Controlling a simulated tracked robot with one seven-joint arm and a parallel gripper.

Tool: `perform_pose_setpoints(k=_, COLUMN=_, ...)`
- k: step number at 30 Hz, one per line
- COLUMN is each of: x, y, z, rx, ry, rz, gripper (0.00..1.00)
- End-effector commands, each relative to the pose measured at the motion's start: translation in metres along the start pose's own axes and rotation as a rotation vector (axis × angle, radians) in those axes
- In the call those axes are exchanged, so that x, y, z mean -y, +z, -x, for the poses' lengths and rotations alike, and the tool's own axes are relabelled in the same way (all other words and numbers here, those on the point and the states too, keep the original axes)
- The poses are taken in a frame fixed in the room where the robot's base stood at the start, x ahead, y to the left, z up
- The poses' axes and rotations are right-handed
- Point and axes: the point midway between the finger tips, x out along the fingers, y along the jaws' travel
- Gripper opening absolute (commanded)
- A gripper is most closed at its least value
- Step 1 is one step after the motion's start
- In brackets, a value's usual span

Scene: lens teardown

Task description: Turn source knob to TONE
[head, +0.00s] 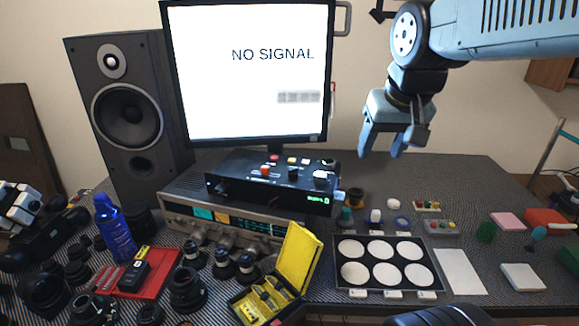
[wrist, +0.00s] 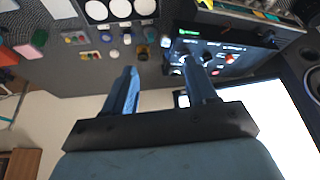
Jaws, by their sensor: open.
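The black control box (head: 235,189) sits on top of a silver receiver below the monitor. It carries dark knobs (head: 293,174), a red-orange button or cap (head: 265,170) and a small green readout (head: 317,199). I cannot read any label, so I cannot tell which knob is the source knob or where it points. My gripper (head: 382,150) is open and empty, in the air right of the monitor, above and to the right of the box. In the wrist view the box (wrist: 240,42) lies beyond the right finger of my gripper (wrist: 161,70), which appears apart from it.
The monitor (head: 250,95) reads "NO SIGNAL" and stands behind the box. A speaker (head: 130,110) is at left. A yellow case (head: 297,258), lens parts and a tray with white discs (head: 410,244) occupy the front. The table's back right (head: 455,178) is clear.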

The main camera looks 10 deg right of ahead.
Motion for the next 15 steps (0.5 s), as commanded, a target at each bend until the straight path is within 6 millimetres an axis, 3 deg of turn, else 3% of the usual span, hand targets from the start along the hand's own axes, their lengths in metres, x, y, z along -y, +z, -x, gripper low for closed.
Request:
perform_pose_setpoints(k=8, x=0.032, y=-0.072, z=-0.022, rx=0.124, ry=0.009, rz=-0.076, gripper=0.57)
perform_pose_setpoints(k=15, x=0.065, y=-0.127, z=-0.055, rx=0.226, ry=0.026, rz=-0.142, gripper=0.57)
